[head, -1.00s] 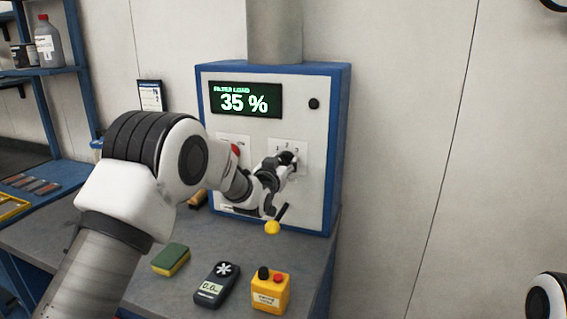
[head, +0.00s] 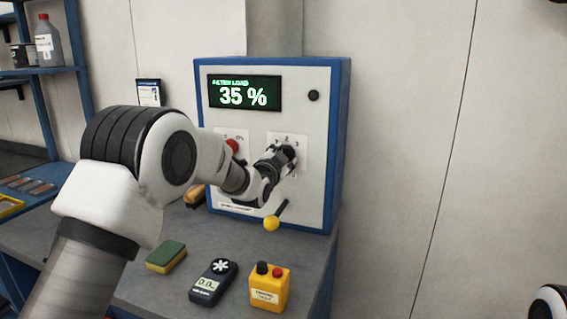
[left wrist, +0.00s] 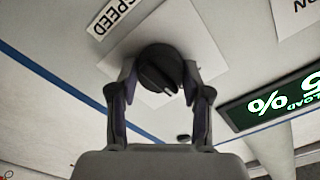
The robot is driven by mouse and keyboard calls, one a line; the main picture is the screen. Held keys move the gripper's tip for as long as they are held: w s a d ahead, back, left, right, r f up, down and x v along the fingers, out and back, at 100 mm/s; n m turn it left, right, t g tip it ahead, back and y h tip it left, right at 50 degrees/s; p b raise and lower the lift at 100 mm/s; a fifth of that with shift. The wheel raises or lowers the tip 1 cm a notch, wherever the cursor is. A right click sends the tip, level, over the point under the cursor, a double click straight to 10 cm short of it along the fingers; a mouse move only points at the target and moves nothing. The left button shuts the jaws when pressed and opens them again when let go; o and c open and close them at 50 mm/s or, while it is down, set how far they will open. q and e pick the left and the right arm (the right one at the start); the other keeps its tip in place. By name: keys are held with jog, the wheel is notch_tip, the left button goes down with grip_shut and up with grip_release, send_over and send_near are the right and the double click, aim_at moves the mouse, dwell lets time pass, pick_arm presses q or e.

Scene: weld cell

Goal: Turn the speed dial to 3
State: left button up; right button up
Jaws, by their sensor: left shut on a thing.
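The speed dial (left wrist: 160,68) is a round dark knob on a pale plate, with a "SPEED" label (left wrist: 119,15) beside it in the left wrist view. In the head view its numbered plate (head: 302,145) sits on the front of the control cabinet, and my gripper covers most of the knob. My left gripper (left wrist: 160,80) is shut on the dial, one finger on each side. It also shows at the dial in the head view (head: 287,157). Which number the dial points to cannot be told. My right gripper is not in view.
The blue-edged cabinet (head: 322,185) has a display (head: 244,93) reading 35 %, a red knob (head: 232,146) and a yellow-tipped lever (head: 272,222) below the dial. A sponge (head: 166,257), a meter (head: 213,282) and a yellow button box (head: 269,288) lie on the bench in front.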

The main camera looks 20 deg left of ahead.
pick_arm(q)
jog(key=m+b, duration=0.2)
jog(key=m, duration=0.2)
jog(key=shift+m, duration=0.3)
jog(key=m+b, duration=0.2)
jog(key=m, duration=0.1)
jog(key=shift+r+m, duration=0.1)
jog(key=shift+m, duration=0.3)
jog(key=shift+r+m, duration=0.1)
jog(key=shift+m, duration=0.6)
